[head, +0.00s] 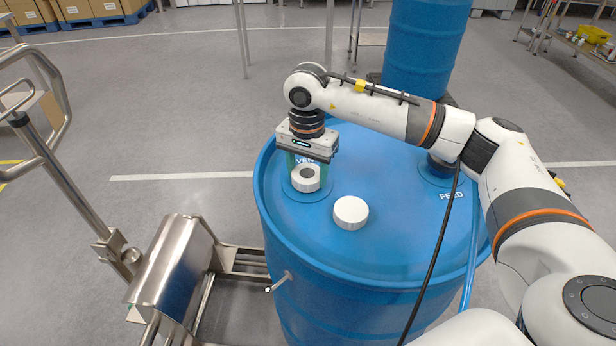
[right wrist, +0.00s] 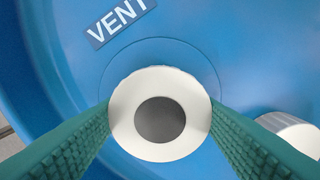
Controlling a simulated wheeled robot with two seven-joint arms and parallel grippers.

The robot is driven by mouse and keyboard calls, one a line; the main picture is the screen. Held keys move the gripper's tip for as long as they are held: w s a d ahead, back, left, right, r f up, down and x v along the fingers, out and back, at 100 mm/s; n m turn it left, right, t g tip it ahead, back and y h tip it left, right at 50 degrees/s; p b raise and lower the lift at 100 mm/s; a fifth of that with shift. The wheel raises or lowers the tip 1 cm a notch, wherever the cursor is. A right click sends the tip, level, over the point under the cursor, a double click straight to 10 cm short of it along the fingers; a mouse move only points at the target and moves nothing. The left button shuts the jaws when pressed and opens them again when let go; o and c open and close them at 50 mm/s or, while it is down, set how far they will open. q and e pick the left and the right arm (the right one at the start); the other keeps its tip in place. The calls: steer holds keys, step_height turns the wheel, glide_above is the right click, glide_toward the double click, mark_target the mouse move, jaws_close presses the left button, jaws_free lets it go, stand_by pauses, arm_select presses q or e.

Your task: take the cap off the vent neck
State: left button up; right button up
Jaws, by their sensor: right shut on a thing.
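A white round cap with a dark grey centre (head: 307,183) is at the vent spot of the blue drum's (head: 370,255) lid, beside the VENT label. It also shows in the right wrist view (right wrist: 122,115). My right gripper (head: 303,168) points down over it, shut on it, with one green ribbed finger (right wrist: 70,145) on each side. The vent neck is hidden beneath the cap, and I cannot tell whether the cap is seated or slightly raised. A second, plain white cap (head: 351,212) lies on the lid to the right. My left gripper is not in view.
A FEED label (head: 451,196) marks the lid's right side, partly behind my right arm. A steel trolley (head: 165,262) stands left of the drum. A second blue drum (head: 428,45) stands behind. The front of the lid is clear.

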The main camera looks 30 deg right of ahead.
steer(key=n+b, duration=0.1)
steer(key=n, duration=0.2)
steer(key=shift+f+b, duration=0.1)
steer(key=shift+b, duration=0.25)
steer(key=shift+d+n, duration=0.15)
steer(key=shift+n, duration=0.95)
steer(key=shift+b, duration=0.3)
steer(key=o, duration=0.8)
steer(key=shift+c, duration=0.2)
steer(key=o, duration=0.4)
steer(key=shift+s+d, duration=0.15)
steer(key=shift+d, duration=0.05)
steer(key=shift+f, duration=0.1)
steer(key=c, duration=0.3)
steer(key=shift+a, duration=0.1)
